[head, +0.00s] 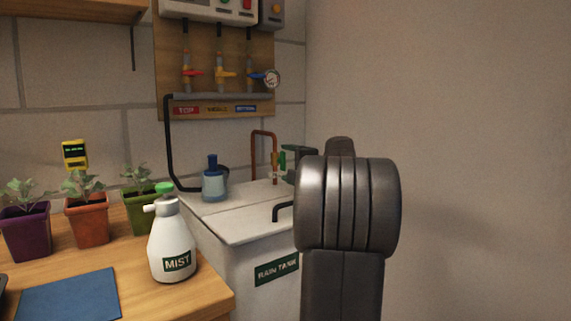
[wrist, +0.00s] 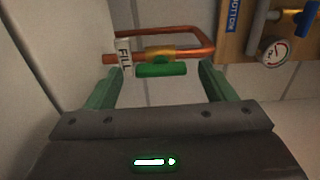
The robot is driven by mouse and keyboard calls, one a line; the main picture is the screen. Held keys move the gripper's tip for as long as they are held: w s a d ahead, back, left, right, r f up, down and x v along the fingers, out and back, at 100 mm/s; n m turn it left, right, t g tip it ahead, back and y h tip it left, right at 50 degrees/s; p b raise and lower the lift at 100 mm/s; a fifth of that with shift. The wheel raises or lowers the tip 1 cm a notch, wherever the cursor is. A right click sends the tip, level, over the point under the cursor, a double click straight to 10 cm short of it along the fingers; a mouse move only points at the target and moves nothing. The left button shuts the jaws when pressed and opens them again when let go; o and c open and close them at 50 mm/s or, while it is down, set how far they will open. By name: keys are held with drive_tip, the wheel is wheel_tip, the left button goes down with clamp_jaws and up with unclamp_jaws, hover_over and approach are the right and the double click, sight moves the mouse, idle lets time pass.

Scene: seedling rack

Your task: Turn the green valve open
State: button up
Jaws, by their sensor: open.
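The green valve has a green bar handle (wrist: 160,70) on a brass body (wrist: 160,53) in a copper pipe (wrist: 195,54). In the wrist view the handle looks roughly parallel to the pipe. A white FILL tag (wrist: 124,57) hangs on the pipe to its left. My gripper (wrist: 159,72) is open, with its green fingers apart on either side of the handle. A gap shows between the handle and each finger; I see no contact. In the head view the valve (head: 282,160) stands above the rain tank, partly hidden by my gripper (head: 288,155).
The white rain tank (head: 238,229) has a blue bottle (head: 213,182) on its lid. A valve board (head: 165,60) with red, yellow and blue valves hangs behind. A MIST bottle (head: 172,245) and potted seedlings stand on the wooden bench (head: 150,300). A wall (head: 470,120) is close on the right.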

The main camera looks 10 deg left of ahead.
drive_tip(key=p+v, duration=0.1)
drive_tip(key=v, duration=1.1)
drive_tip(key=shift+p, duration=0.3)
drive_tip(key=b+x, duration=0.2)
drive_tip(key=x, duration=1.2)
drive_tip(key=shift+s+d, duration=0.1)
drive_tip(key=shift+s, duration=0.1)
